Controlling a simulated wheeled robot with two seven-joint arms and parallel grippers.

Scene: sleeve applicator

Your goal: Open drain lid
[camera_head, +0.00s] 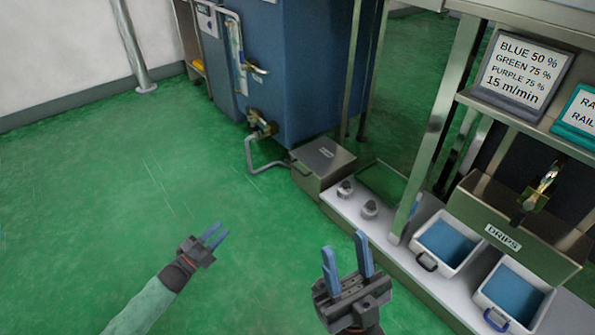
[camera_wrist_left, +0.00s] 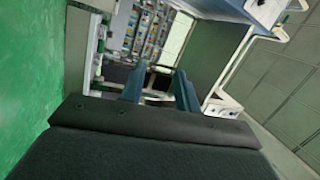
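A steel box (camera_head: 315,170) with a small dark label on its flat lid (camera_head: 326,153) stands on the floor at the foot of the blue machine. It seems to be the drain; the label is too small to read surely, and the lid looks shut. My left gripper (camera_head: 217,236) is over the green floor, left of and nearer than the box, touching nothing. Its blue fingers are apart and empty, as the left wrist view (camera_wrist_left: 158,88) also shows. My right gripper (camera_head: 347,260) is nearer than the box, fingers upright, apart and empty.
A blue machine (camera_head: 290,70) with a valve (camera_head: 262,125) and a bent pipe rises behind the box. A pale ledge (camera_head: 345,205) carries two small knobs (camera_head: 370,209), two trays (camera_head: 449,245) of blue liquid and a DRIPS trough (camera_head: 503,238). The floor at left is clear.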

